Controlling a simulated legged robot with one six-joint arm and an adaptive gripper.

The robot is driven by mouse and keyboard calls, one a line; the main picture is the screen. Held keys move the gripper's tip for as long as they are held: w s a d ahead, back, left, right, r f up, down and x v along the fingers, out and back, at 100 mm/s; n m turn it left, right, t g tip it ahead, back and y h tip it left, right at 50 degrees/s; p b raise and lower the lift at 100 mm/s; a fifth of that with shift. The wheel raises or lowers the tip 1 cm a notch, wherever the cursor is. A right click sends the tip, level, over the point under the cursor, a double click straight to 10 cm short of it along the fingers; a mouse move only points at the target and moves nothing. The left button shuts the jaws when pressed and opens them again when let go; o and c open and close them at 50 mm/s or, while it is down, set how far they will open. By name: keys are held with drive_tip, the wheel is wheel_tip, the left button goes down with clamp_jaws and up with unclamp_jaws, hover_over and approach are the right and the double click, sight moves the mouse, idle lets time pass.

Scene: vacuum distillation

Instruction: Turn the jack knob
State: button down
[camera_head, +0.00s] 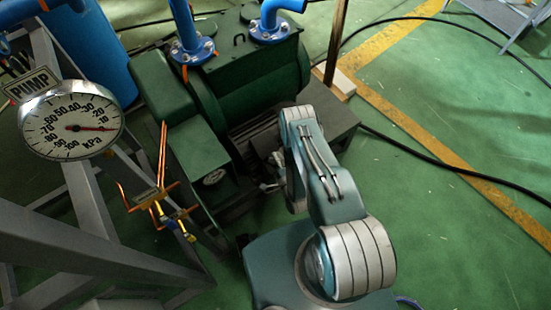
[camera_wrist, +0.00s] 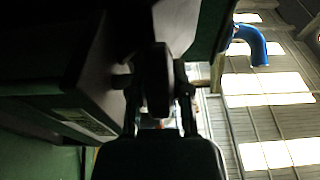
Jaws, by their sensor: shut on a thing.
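My gripper (camera_head: 268,183) is low beside the green pump machine in the head view, partly hidden by my own arm. In the wrist view my gripper (camera_wrist: 160,95) has its two dark fingers on either side of a dark, flat, upright piece, which looks like the jack knob (camera_wrist: 156,75). The fingers are shut on it. The wrist view is very dark there, so the knob's exact shape and its turn angle cannot be told. In the head view I cannot make out the knob.
The green pump (camera_head: 245,85) with blue pipes (camera_head: 190,35) stands at the back. A pressure gauge (camera_head: 70,125) and grey frame (camera_head: 60,240) are at left, with copper-coloured pipework (camera_head: 160,195) beside the pump. A black cable (camera_head: 430,155) crosses the open green floor at right.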

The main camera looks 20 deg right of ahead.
drive_tip(key=m+h, duration=0.2)
drive_tip(key=h, duration=0.2)
drive_tip(key=m+g+h, duration=0.1)
drive_tip(key=m+h, duration=0.2)
drive_tip(key=h, duration=0.1)
drive_tip(key=shift+a+f+m+h, duration=0.15)
drive_tip(key=shift+m+h, duration=0.15)
drive_tip(key=m+g+h, duration=0.2)
drive_tip(key=h, duration=0.1)
drive_tip(key=m+g+h, duration=0.2)
drive_tip(key=m+h, duration=0.1)
drive_tip(key=shift+g+h, duration=0.3)
drive_tip(key=shift+h, duration=0.1)
drive_tip(key=shift+m, duration=0.3)
drive_tip(key=c, duration=0.6)
unclamp_jaws()
drive_tip(key=shift+o, duration=0.2)
drive_tip(key=shift+r, duration=0.2)
